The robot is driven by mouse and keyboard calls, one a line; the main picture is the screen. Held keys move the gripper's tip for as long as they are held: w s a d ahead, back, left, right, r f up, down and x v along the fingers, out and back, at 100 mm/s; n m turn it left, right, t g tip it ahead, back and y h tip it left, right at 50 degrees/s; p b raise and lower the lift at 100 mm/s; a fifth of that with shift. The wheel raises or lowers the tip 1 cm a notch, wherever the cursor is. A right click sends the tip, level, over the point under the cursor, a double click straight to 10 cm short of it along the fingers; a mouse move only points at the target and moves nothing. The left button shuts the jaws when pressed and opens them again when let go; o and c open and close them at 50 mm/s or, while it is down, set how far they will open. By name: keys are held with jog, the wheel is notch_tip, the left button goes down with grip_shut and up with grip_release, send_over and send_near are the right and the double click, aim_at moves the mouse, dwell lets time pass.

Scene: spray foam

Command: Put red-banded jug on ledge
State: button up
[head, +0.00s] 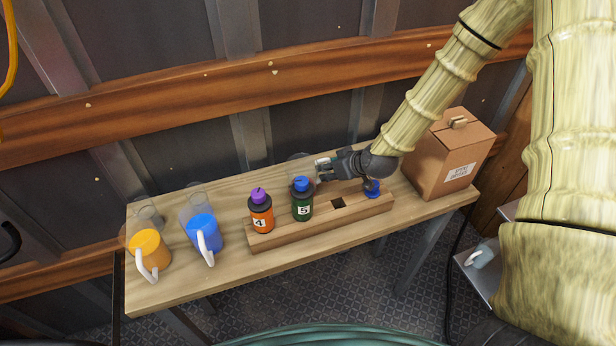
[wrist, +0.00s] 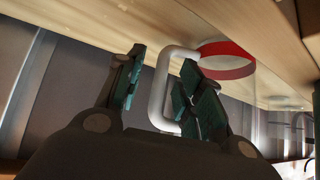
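The red-banded jug shows in the wrist view as a clear body with a red band (wrist: 228,62) and a pale handle (wrist: 160,92). In the head view, its faint clear body (head: 299,162) stands on the table behind the green bottle, mostly hidden. My gripper (head: 322,168) reaches it from the right. In the wrist view my gripper (wrist: 162,62) is open, with the handle between its fingers. A gap shows on the left finger's side; the right finger overlaps the handle, and contact is unclear. A wooden beam (head: 170,125) runs along the wall; I cannot tell whether it is the ledge.
A wooden rack (head: 270,240) on the table (head: 180,288) holds an orange bottle (head: 261,214), a green bottle (head: 302,201) and a blue-topped item (head: 372,188). Orange (head: 150,250) and blue (head: 202,235) jugs stand left. A cardboard box (head: 448,155) stands right.

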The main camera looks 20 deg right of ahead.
grip_shut()
dwell(0.6)
